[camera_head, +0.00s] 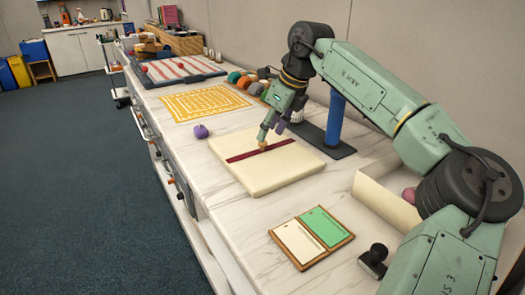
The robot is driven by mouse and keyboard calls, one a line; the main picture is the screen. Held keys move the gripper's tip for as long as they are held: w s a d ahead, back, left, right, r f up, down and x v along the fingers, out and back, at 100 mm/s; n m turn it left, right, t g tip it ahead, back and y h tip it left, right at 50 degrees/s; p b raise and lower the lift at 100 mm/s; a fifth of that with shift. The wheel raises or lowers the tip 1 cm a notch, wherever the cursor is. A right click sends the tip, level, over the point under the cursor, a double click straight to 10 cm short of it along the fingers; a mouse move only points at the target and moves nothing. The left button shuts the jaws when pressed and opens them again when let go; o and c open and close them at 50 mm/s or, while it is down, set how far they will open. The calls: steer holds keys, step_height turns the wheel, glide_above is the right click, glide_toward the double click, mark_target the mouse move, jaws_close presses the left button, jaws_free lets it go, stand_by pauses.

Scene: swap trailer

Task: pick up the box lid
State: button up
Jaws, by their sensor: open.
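The box lid (262,175) is a flat cream slab with a dark red strip across its middle. It lies on the white marble-look counter. My gripper (262,143) points down at the red strip near the lid's centre. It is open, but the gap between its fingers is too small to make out. I cannot tell whether the fingertips touch the strip. A cream open box (374,190) stands at the right, partly hidden by my arm, with a pinkish round thing (409,195) in it.
A purple ball (201,131) and a yellow patterned mat (205,102) lie beyond the lid. A blue post on a dark base (322,139) stands behind it. In front are a wooden tray with cream and green panels (301,262) and a black stamp (374,261).

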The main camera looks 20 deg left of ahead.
mark_target(262, 149)
steer(key=x, duration=0.4)
steer(key=shift+s+a+f+p, duration=0.1)
steer(key=shift+s+a+p, duration=0.1)
steer(key=shift+p, duration=0.1)
jaws_close()
